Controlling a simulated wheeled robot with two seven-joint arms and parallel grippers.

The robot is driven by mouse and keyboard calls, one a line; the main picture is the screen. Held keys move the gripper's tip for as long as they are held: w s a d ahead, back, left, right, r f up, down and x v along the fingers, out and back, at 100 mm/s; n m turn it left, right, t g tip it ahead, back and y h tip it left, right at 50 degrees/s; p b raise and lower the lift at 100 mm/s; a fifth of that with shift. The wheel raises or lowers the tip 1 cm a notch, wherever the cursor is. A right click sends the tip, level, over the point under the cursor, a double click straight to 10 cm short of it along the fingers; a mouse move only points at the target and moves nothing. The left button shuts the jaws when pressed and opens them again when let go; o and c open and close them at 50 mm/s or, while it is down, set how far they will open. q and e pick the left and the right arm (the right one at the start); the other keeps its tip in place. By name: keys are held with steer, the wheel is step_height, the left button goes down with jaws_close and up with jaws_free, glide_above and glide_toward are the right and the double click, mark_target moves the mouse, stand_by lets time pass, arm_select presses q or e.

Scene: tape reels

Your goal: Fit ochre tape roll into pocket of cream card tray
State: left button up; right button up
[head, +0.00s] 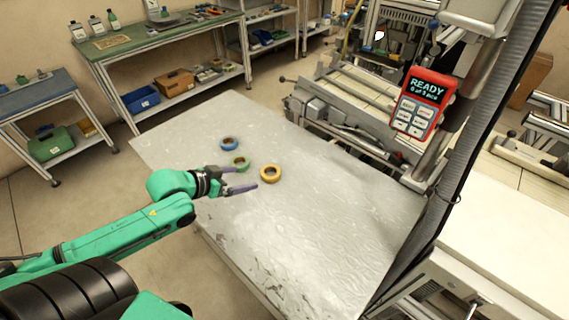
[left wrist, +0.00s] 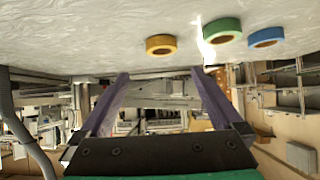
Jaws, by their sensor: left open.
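The ochre tape roll (head: 270,180) lies flat on the pale, crinkled worktop (head: 330,215), right of a green roll. My left gripper (head: 246,178) is open and empty, its purple fingers apart and pointing toward the ochre roll from the left. In the left wrist view the ochre roll (left wrist: 160,39) shows above the gap between the open fingers (left wrist: 160,76), clear of both. I do not see the cream card tray in either view. My right gripper is not in view.
A green roll (head: 248,164) lies close to my left gripper's upper finger, and a blue roll (head: 229,149) lies behind it. A red handheld panel (head: 421,104) reading READY hangs by a column at the right. The worktop right of and in front of the rolls is clear.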

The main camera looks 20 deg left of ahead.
mark_target(275, 171)
arm_select(q)
steer(key=shift+w+f, duration=0.2)
steer(key=shift+f, duration=0.05)
steer(key=shift+b+x, duration=0.8)
steer(key=shift+x, duration=0.45)
steer(key=x, duration=0.4)
steer(key=shift+w+d+f, duration=0.15)
steer(key=shift+w+f, duration=0.05)
steer(key=shift+w, duration=0.05)
steer(key=shift+w+f, duration=0.15)
steer(key=shift+w, duration=0.1)
steer(key=shift+w+d+f, duration=0.1)
steer(key=shift+w+d, duration=0.05)
steer(key=shift+w, duration=0.2)
steer(key=x, duration=0.4)
steer(key=shift+w, duration=0.25)
steer(key=shift+s, duration=0.15)
steer(key=c, duration=1.3)
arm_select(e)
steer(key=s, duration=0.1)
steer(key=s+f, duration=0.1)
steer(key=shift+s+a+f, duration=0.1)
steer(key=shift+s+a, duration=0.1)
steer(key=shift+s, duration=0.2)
